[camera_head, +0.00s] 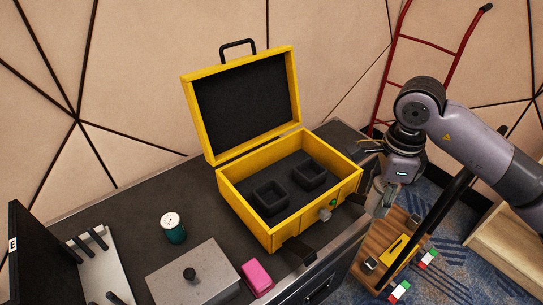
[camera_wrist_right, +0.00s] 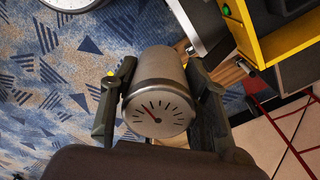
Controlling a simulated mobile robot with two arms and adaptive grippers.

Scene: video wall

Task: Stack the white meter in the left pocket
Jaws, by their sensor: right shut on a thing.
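In the head view my right gripper (camera_head: 383,198) hangs to the right of the open yellow case (camera_head: 244,214), beyond the bench edge; the meter is hard to make out there. The case holds two square black pockets. The left pocket (camera_head: 271,197) and the right pocket (camera_head: 309,174) both look empty. My left gripper is not in view.
A teal meter (camera_head: 174,231), a grey box with a black knob (camera_head: 205,274) and a pink block (camera_head: 257,277) stand on the dark bench. The raised case lid (camera_head: 245,97) is behind the pockets. A wooden cart (camera_head: 377,262) and red hand truck (camera_head: 436,46) are at right.

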